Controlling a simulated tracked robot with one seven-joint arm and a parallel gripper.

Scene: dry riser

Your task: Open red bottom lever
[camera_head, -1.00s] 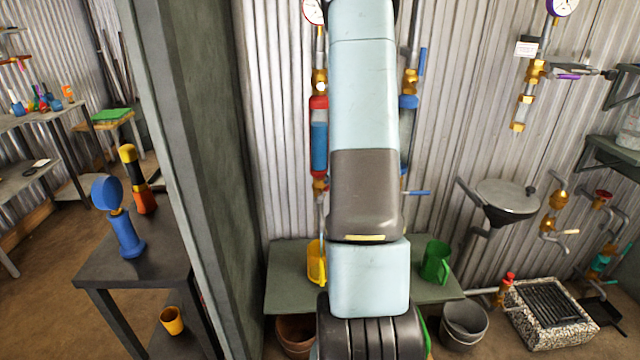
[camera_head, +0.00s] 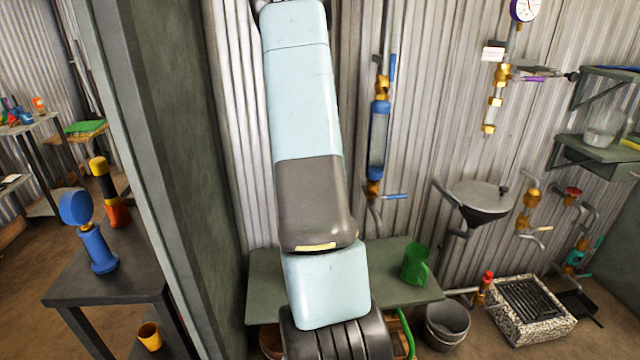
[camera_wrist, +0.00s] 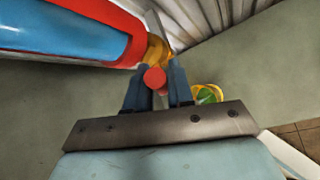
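In the wrist view, the red end of the bottom lever (camera_wrist: 155,78) points toward the camera between the two dark blue fingers of my gripper (camera_wrist: 158,88). The fingers stand close together at its sides and appear shut on it. A brass valve body (camera_wrist: 157,50) is just beyond the lever. A red-and-blue pipe section (camera_wrist: 60,30) runs from there to the upper left. In the head view, my arm hides the red-marked pipe, the lever and my gripper.
A blue-marked pipe (camera_head: 378,135) with a blue lever (camera_head: 395,197) stands right of my arm. A green mug (camera_head: 415,262) sits on the bench (camera_head: 400,288) below. A grey post (camera_head: 170,150) stands to the left.

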